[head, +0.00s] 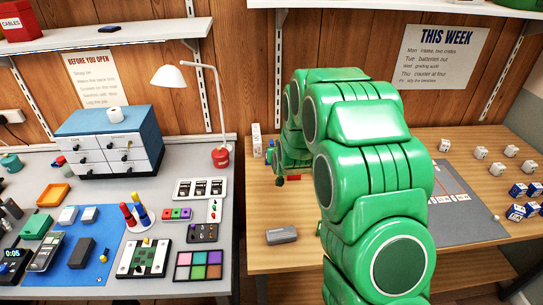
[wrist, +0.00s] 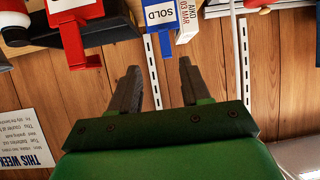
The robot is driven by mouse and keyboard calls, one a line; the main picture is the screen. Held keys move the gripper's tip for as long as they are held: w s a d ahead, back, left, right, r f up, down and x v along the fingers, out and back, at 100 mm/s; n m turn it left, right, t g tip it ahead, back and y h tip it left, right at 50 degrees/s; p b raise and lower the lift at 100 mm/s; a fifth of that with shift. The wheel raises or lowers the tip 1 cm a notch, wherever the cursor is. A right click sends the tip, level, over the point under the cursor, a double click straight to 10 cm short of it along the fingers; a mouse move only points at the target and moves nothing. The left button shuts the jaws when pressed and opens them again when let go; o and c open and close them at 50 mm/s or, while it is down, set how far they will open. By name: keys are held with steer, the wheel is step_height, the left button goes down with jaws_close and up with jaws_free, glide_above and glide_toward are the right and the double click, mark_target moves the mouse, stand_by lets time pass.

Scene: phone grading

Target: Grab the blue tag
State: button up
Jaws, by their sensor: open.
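The blue tag (wrist: 162,42) hangs at the top middle of the wrist view, with a white label reading SOLD on it. My gripper (wrist: 157,76) is open and empty, its two dark fingers spread apart and pointing toward the blue tag. The blue tag is beyond the fingertips, about in line with the gap between them, and I see no contact. In the head view my green arm covers much of the right table, and I cannot make out the fingers clearly there.
A red tag (wrist: 88,72) hangs left of the blue one in the wrist view. A white printed box (wrist: 188,18) sits close on the blue tag's right. In the head view, a grey case (head: 281,236) lies on the wooden table (head: 280,262), with bare wood around it.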

mark_target(271, 145)
steer(key=shift+t, duration=0.5)
steer(key=shift+a+x, duration=0.2)
steer(key=shift+x, duration=1.55)
steer(key=shift+a+x, duration=0.15)
steer(key=shift+x, duration=1.6)
steer(key=shift+a+x, duration=0.2)
steer(key=shift+x, duration=1.6)
steer(key=shift+s+f, duration=0.15)
steer(key=shift+f, duration=0.05)
jaws_close()
